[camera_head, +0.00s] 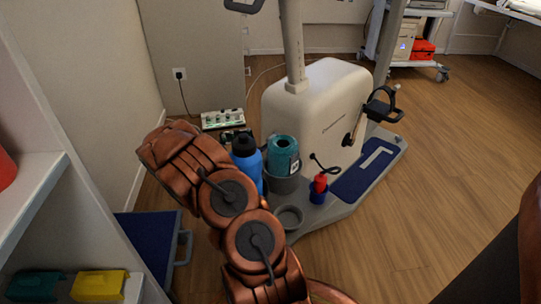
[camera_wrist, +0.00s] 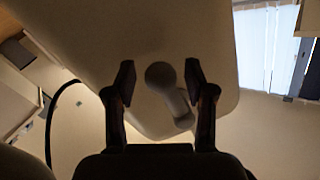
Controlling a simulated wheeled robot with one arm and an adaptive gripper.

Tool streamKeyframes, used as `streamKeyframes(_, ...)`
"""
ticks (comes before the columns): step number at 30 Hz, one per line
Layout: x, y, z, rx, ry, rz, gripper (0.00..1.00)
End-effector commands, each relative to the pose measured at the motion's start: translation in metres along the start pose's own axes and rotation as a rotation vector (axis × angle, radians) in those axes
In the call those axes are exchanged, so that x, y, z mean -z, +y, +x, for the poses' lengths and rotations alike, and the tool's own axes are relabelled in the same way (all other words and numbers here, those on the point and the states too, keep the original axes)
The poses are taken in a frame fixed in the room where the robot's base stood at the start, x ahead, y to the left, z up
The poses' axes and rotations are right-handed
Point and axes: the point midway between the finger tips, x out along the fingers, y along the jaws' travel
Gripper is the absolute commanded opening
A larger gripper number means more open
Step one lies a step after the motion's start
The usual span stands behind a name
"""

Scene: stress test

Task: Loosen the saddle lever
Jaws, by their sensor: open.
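In the wrist view, a grey lever (camera_wrist: 176,102) with a round end sits against a large pale panel (camera_wrist: 185,40). My gripper (camera_wrist: 159,72) is open, with one dark finger on each side of the lever's round end. The frame does not show whether the fingers touch it. In the head view, the white exercise bike (camera_head: 318,112) stands on the wood floor with an upright post (camera_head: 293,42). The saddle and its lever cannot be made out there, and my gripper is not clearly visible. My copper arm reaches up from the bottom of that view.
A blue bottle (camera_head: 247,163), a teal canister (camera_head: 283,153) and a red-topped item (camera_head: 320,183) stand on the bike's base. A pedal (camera_head: 383,104) sticks out on the right. A shelf (camera_head: 38,195) is close on the left.

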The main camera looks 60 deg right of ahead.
Motion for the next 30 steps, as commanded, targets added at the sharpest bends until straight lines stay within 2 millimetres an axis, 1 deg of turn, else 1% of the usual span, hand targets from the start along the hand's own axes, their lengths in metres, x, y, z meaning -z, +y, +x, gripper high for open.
streamKeyframes(1,0.0000,0.0000,-0.0001,0.000,0.000,0.000,0.54)
streamKeyframes(2,0.0001,-0.0001,-0.0001,0.000,0.000,0.000,0.52)
streamKeyframes(17,0.0001,0.0007,-0.0001,-0.002,0.000,0.000,0.00)
streamKeyframes(26,0.0002,0.0016,0.0001,-0.004,0.000,0.001,0.00)
streamKeyframes(27,0.0000,0.0012,-0.0031,-0.003,0.000,0.000,0.00)
streamKeyframes(30,0.0005,0.0010,-0.0011,-0.004,0.000,-0.001,0.00)
